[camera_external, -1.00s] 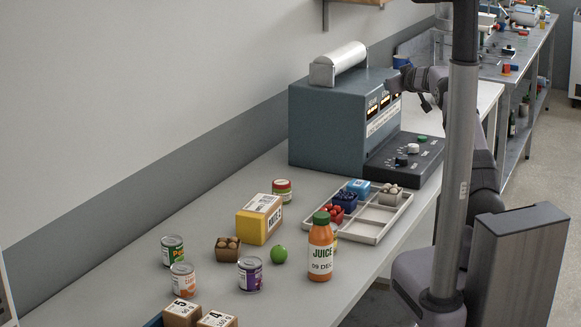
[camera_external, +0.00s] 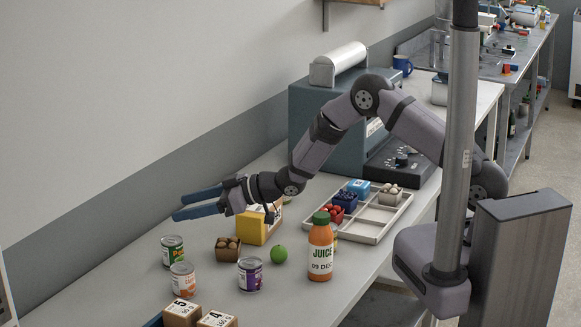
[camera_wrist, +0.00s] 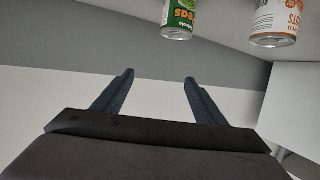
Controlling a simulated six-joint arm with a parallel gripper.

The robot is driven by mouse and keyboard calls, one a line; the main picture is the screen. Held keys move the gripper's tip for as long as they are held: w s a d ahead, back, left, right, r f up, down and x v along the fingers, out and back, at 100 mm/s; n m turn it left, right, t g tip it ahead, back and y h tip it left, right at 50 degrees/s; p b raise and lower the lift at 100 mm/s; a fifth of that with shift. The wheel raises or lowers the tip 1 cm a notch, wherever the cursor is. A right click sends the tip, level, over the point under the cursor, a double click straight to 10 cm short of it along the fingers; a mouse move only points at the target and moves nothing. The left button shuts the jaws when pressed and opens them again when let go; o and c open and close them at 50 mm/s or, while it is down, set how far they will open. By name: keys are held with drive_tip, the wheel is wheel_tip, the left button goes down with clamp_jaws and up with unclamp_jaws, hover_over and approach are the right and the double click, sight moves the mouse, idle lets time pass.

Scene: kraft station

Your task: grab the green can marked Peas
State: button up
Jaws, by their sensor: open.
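The green-labelled Peas can (camera_external: 172,251) stands upright on the table at the lower left in the external view. In the wrist view the Peas can (camera_wrist: 179,18) is at the top, cut off by the frame edge. My gripper (camera_external: 198,203) is open and empty, with its blue fingers pointing left. It hangs in the air above the table, apart from the Peas can. The fingers also show in the wrist view (camera_wrist: 158,92), spread apart with nothing between them.
An orange-labelled can (camera_external: 182,278) stands close to the Peas can; it is also in the wrist view (camera_wrist: 280,22). A purple-labelled can (camera_external: 250,274), a brown carton (camera_external: 227,248), a green fruit (camera_external: 279,254) and a juice bottle (camera_external: 320,250) stand to the right. A yellow box (camera_external: 250,228) is below my wrist.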

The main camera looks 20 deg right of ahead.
sight(175, 239)
drive_tip(key=shift+s+a+f+b, duration=0.2)
drive_tip(key=shift+f+b, duration=0.3)
drive_tip(key=shift+f, duration=0.35)
drive_tip(key=shift+s+a+f+b, duration=0.1)
drive_tip(key=shift+s+f+b, duration=0.15)
drive_tip(key=shift+f+b, duration=0.4)
drive_tip(key=shift+s+a+f+b, duration=0.1)
drive_tip(key=shift+s+f+b, duration=0.2)
drive_tip(key=shift+f, duration=0.7)
drive_tip(key=shift+f, duration=0.15)
drive_tip(key=f+b, duration=0.2)
drive_tip(key=shift+w+a+f+g, duration=0.1)
drive_tip(key=shift+a+f+g, duration=0.1)
drive_tip(key=shift+f+g, duration=0.1)
drive_tip(key=b+x, duration=0.1)
drive_tip(key=x, duration=0.2)
drive_tip(key=shift+a, duration=0.15)
drive_tip(key=shift+w+a+b, duration=0.3)
drive_tip(key=shift+a+b, duration=0.15)
drive_tip(key=shift+a, duration=0.1)
drive_tip(key=shift+c, duration=0.6)
